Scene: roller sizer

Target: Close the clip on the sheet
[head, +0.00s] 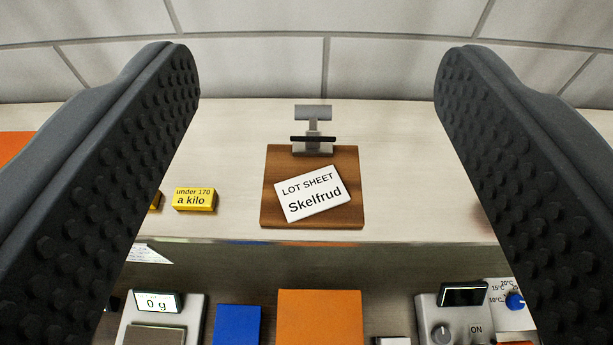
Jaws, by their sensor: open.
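A brown wooden clipboard (271,213) lies on the pale shelf in the middle of the head view. A white lot sheet (313,193) reading "LOT SHEET Skelfrud" lies tilted on the board. A grey metal clip (313,114) with a dark bar stands at the board's far edge. Its grey lever plate sticks up behind the bar, and the sheet's top edge appears apart from the clip. My gripper (318,85) is open and empty, its two dark studded fingers wide apart on either side of the view. The clipboard and clip show between them, touched by neither finger.
Below the shelf edge are a scale (158,302) showing 0 g, a blue block (237,325), an orange block (319,318) and a control box (462,294). A tiled wall (260,62) stands behind.

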